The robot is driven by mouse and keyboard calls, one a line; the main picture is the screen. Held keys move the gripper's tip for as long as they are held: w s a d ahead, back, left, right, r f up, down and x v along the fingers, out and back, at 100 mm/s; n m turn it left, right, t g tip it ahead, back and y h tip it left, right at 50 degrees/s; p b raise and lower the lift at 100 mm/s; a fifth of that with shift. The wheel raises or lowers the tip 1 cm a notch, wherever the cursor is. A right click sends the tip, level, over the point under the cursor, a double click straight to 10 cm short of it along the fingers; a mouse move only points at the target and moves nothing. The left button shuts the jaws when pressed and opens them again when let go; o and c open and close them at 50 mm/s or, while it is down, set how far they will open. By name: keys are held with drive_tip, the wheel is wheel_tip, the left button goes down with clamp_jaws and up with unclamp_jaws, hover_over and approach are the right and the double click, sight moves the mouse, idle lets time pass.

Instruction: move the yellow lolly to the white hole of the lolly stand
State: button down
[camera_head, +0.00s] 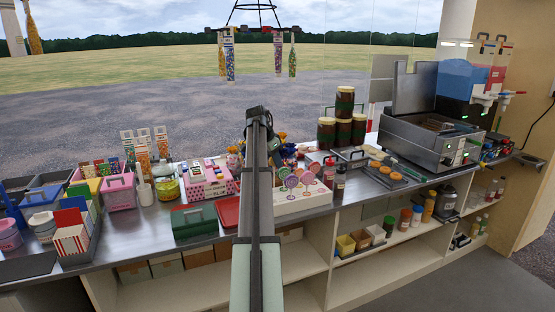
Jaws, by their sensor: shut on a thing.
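The lolly stand (302,202) is a pale box at the front of the counter, just right of my arm. Several round lollies stand upright in it, among them a purple one (291,181), a red-pink one (308,178) and a green one (315,168). My arm rises through the middle of the view and covers the stand's left end. My gripper's fingers are hidden behind the arm. I cannot make out the yellow lolly, and I cannot pick out the white hole at this size.
A pink box (207,180), a green box (194,221) and a red tray (229,211) lie left of my arm. A bottle (340,182) stands close to the stand's right end. Dark jars (344,103) are stacked behind, near a metal fryer (432,130).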

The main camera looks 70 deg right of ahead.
drive_tip(key=shift+f, duration=3.3)
drive_tip(key=shift+f, duration=0.6)
drive_tip(key=shift+f, duration=0.45)
